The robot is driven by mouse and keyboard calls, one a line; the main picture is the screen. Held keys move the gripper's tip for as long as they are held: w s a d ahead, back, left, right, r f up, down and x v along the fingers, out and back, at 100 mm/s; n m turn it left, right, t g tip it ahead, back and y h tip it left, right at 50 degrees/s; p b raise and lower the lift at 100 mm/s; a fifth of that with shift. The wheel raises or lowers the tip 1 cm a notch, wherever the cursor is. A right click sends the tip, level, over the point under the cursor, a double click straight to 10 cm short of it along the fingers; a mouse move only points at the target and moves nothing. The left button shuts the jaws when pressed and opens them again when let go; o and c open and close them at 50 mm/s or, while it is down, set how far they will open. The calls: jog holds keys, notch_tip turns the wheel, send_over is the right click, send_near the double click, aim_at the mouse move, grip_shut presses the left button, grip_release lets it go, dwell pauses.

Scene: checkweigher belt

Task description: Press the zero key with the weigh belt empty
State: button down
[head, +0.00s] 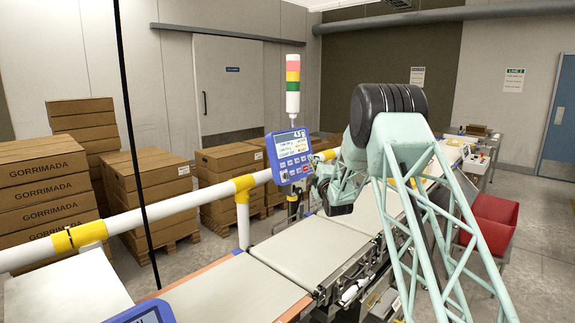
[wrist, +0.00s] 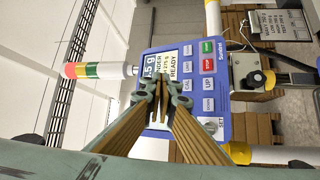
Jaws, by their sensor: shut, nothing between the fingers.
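The blue indicator terminal (head: 289,156) stands on a post beside the belt in the head view, its lit display showing what looks like 4.5. In the wrist view the terminal (wrist: 188,90) appears sideways, with "READY" legible, a red STOP key, a green key and several grey keys. I cannot make out which key is zero; my fingers cover part of the panel. My gripper (wrist: 161,97) is shut and empty, its tips in front of the terminal's face; contact cannot be told. The belt section beside the terminal (head: 308,246) looks bare.
A white and yellow guard rail (head: 150,219) runs along the belt. A red, amber and green signal tower (head: 292,83) rises behind the terminal. Stacked cartons (head: 42,190) stand on pallets behind. A red bin (head: 491,218) is at the right. Another blue panel (head: 145,314) shows at the bottom edge.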

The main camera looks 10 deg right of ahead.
aim_at(290, 163)
jog(key=shift+w+a+f+n, duration=0.3)
jog(key=shift+w+a+f, duration=0.05)
jog(key=shift+f, duration=0.25)
jog(key=shift+w+a, duration=0.1)
jog(key=shift+w+a+f+p, duration=0.2)
jog(key=shift+w+a+f, duration=0.2)
jog(key=shift+w+a, duration=0.6)
jog(key=shift+w+a+f+p, duration=0.15)
jog(key=shift+w+a+f, duration=0.3)
jog(key=shift+w+a, duration=0.45)
jog(key=shift+w+a+f+p, duration=0.2)
jog(key=shift+w+a+f, duration=0.2)
jog(key=shift+w+a, duration=0.6)
jog(key=shift+w+d, duration=0.2)
jog(key=shift+d, duration=0.05)
jog(key=shift+w+a+f+b, duration=0.2)
jog(key=shift+w+a+b, duration=0.4)
jog(key=shift+b, duration=0.4)
dwell(1.0)
jog(key=shift+s+d, duration=0.15)
jog(key=shift+d, duration=0.05)
jog(key=shift+s+d+r+b, duration=0.2)
jog(key=shift+s+d+b, duration=0.2)
jog(key=shift+b, duration=0.2)
